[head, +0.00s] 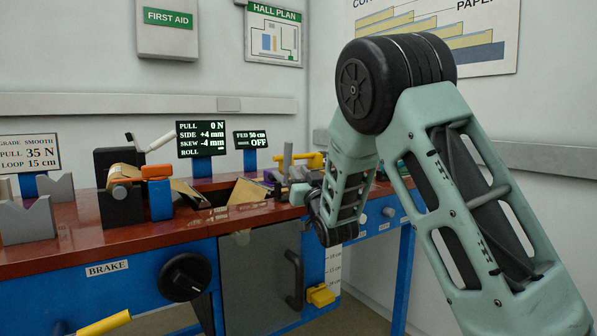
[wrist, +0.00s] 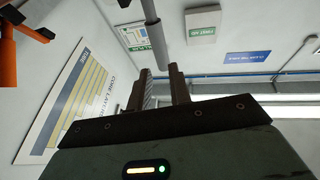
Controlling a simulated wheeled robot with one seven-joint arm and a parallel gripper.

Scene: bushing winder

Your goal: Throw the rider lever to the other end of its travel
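In the wrist view, the two dark fingers of my gripper (wrist: 163,84) stand apart with a gap between them. A grey rod (wrist: 151,28) comes down from the top edge, and its lower end appears at the gap near the fingertips. I cannot tell whether it touches them or is the rider lever. In the head view, my arm reaches down beside the bench's right end, and the fingers cannot be made out clearly. A light-handled lever (head: 160,141) slants up from the roll assembly at the left. A yellow part (head: 310,160) sits behind my wrist.
The red bench top (head: 130,237) carries grey V-blocks (head: 28,220), a black and orange roll stand (head: 120,205) and small displays (head: 201,139). A black brake knob (head: 185,277) and a door handle (head: 294,279) project from the front. An orange part (wrist: 8,55) shows at the wrist view's left edge.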

